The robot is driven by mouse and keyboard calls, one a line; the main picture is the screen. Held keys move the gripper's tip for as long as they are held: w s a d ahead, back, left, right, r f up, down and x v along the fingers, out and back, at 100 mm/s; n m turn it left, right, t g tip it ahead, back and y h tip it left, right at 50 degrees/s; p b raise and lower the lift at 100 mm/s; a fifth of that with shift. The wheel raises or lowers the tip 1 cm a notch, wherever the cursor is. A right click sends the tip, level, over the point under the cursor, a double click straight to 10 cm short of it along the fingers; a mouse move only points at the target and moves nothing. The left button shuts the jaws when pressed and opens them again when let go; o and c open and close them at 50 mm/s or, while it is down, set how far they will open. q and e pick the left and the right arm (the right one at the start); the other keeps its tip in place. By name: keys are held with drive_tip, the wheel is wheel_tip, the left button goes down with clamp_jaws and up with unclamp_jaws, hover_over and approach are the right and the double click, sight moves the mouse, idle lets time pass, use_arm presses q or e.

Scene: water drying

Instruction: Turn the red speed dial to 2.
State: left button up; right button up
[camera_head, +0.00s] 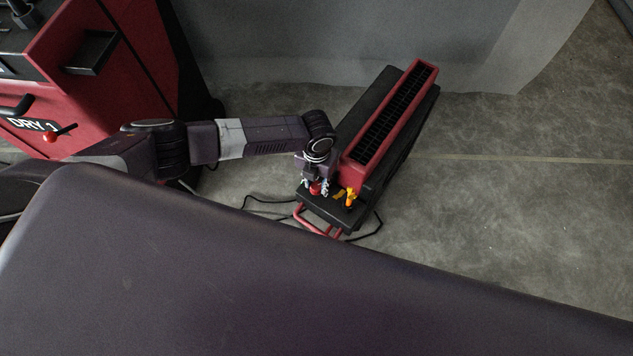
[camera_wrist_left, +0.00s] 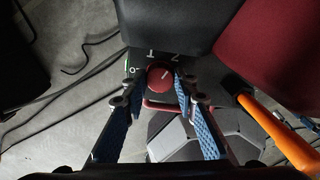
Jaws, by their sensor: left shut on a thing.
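The red speed dial (camera_wrist_left: 159,79) shows in the left wrist view, below white marks "0", "1" and "2" on a dark panel. A pale line on the dial slants up and right, roughly toward the "2" side; its exact setting is hard to tell. My left gripper (camera_wrist_left: 157,85) has its blue-padded fingers on either side of the dial and is shut on it. In the head view the left gripper (camera_head: 316,186) is at the near end of the red and black machine (camera_head: 414,78), with the dial (camera_head: 315,189) partly hidden. My right gripper is not in view.
An orange lever (camera_head: 351,197) stands just right of the gripper; it also shows in the wrist view (camera_wrist_left: 268,124). A red tube frame (camera_head: 312,222) and black cables lie below. A red cabinet marked "DRY 1" (camera_head: 110,55) stands at left. The floor at right is clear.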

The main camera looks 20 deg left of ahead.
sight(317, 186)
use_arm(q)
drive_tip(key=shift+m, duration=0.3)
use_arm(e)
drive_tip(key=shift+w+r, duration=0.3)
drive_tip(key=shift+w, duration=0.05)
use_arm(q)
drive_tip(key=o, duration=1.2)
drive_tip(key=shift+c, duration=0.2)
drive_tip(key=shift+r, duration=0.2)
wheel_tip(317, 186, up, 12)
drive_tip(key=shift+f, duration=0.2)
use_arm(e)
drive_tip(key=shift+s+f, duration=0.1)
